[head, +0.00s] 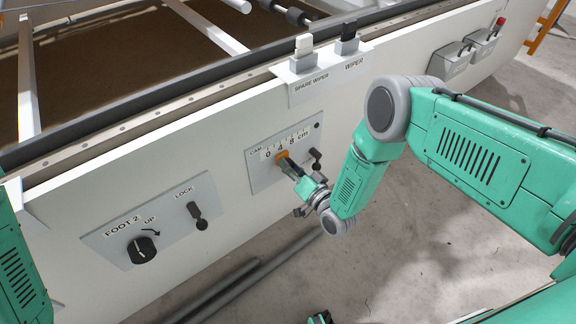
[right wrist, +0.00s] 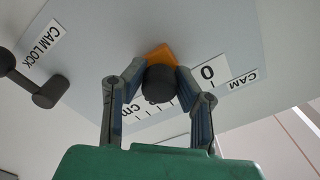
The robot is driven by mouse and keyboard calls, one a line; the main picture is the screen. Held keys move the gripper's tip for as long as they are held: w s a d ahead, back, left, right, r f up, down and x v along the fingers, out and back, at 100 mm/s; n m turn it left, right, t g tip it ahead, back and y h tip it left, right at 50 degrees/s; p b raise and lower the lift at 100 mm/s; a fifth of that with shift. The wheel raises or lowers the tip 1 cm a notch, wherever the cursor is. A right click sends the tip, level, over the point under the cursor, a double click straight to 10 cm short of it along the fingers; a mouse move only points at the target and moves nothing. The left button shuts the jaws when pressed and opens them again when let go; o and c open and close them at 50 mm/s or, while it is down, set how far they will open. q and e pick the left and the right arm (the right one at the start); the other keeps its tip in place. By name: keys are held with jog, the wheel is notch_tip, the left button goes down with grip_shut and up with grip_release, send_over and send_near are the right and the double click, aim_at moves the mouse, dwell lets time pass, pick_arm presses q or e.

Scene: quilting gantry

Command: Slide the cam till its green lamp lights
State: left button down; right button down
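The cam is an orange slider (head: 281,155) with a black knob (right wrist: 159,84), on a grey plate with a scale marked 0, 4, 8 cm (head: 289,141). The orange part sits near the 4 in the head view. My right gripper (head: 291,167) is at the cam; in the right wrist view its fingers (right wrist: 160,78) lie on both sides of the knob and look closed on it. A small round dark spot (head: 317,126) at the plate's upper right may be the lamp; no green light shows.
The cam lock lever (head: 316,160) stands close to the right of the cam; it also shows in the right wrist view (right wrist: 46,95). A FOOT 2 knob (head: 142,250) and LOCK lever (head: 197,214) are to the left.

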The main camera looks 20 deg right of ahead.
jog(key=shift+s+f, duration=0.15)
jog(key=shift+s+a, duration=0.1)
jog(key=shift+a, duration=0.45)
jog(key=c, duration=1.2)
grip_release()
jog(key=shift+a, duration=0.1)
jog(key=shift+d, duration=0.35)
jog(key=shift+s+d, duration=0.15)
jog(key=shift+s, duration=0.1)
pick_arm(q)
jog(key=shift+s+a, duration=0.1)
jog(key=shift+a, duration=0.1)
pick_arm(e)
jog(key=v, duration=1.1)
jog(key=shift+s, duration=0.25)
